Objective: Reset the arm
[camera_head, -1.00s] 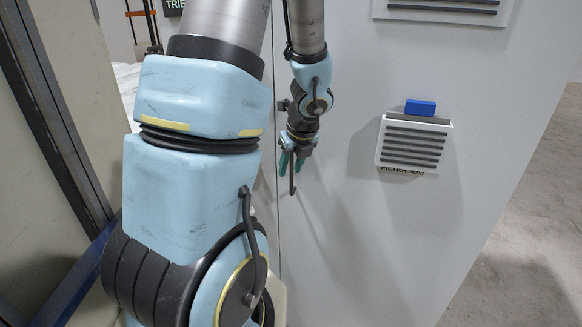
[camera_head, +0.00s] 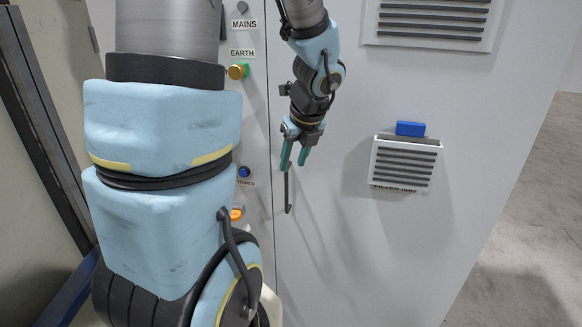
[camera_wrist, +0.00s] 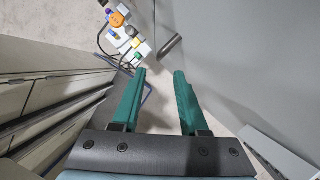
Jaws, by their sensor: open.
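My gripper (camera_head: 295,158) hangs from my blue and grey arm in front of the grey cabinet door (camera_head: 345,225) in the head view. Its two green fingers point down, spread apart, with nothing between them. They also show in the wrist view (camera_wrist: 160,75), open and empty. A dark door handle (camera_head: 288,192) hangs just below the fingers in the head view. In the wrist view the dark handle (camera_wrist: 170,46) lies beyond the fingertips; I cannot tell whether they touch it.
A vented filter box (camera_head: 405,163) with a blue block (camera_head: 410,129) on top sticks out from the cabinet at right. An upper vent (camera_head: 430,25) is above it. A panel with a MAINS label (camera_head: 243,24) and a yellow EARTH knob (camera_head: 238,71) is left of the door seam. Open floor (camera_head: 520,240) is at right.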

